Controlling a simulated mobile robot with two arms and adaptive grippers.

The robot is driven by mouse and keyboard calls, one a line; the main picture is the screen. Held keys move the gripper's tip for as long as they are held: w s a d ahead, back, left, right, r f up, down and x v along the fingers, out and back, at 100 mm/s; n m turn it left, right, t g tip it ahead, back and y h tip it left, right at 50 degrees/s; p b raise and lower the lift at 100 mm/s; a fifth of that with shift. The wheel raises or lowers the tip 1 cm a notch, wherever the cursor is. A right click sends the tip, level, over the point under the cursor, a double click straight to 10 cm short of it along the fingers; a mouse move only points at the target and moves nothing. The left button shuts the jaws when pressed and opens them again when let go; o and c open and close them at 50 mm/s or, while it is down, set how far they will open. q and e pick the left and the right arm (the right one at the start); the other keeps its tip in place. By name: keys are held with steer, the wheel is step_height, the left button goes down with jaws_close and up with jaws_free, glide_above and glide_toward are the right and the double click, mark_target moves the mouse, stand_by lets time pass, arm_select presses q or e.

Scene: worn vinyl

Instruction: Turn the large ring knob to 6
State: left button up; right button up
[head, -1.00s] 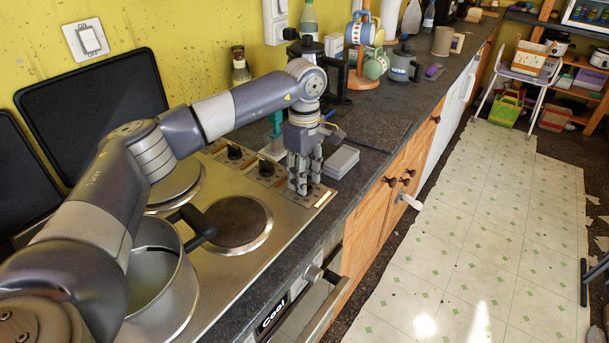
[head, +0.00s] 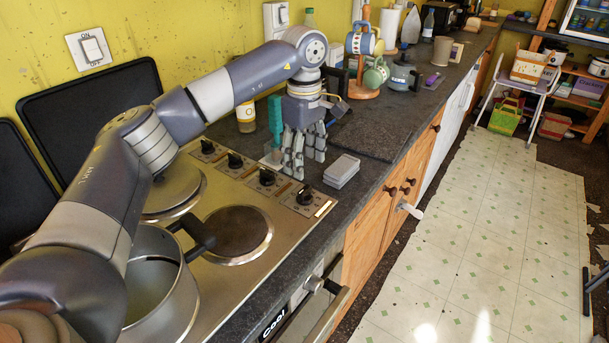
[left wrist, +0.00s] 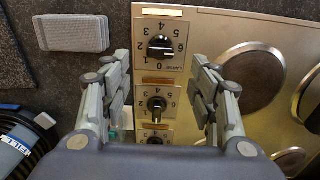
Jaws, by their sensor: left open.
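The large ring knob (head: 305,197) is the black knob at the near right end of the knob row. In the left wrist view the knob (left wrist: 160,47) sits on a pale dial plate marked LARGE with numbers; its grip appears to lie sideways, towards the right. I cannot surely tell which number it points at. My left gripper (head: 305,158) is open and empty, raised above and behind this knob, apart from it. In the left wrist view its fingers (left wrist: 157,72) stand wide on either side of the knob row. My right gripper is not in view.
Other knobs (head: 235,160) line up along the hob. A pot (head: 160,285) stands at the left, its handle over the hob.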

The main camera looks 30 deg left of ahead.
arm_select(q)
steer(key=shift+r, duration=2.1)
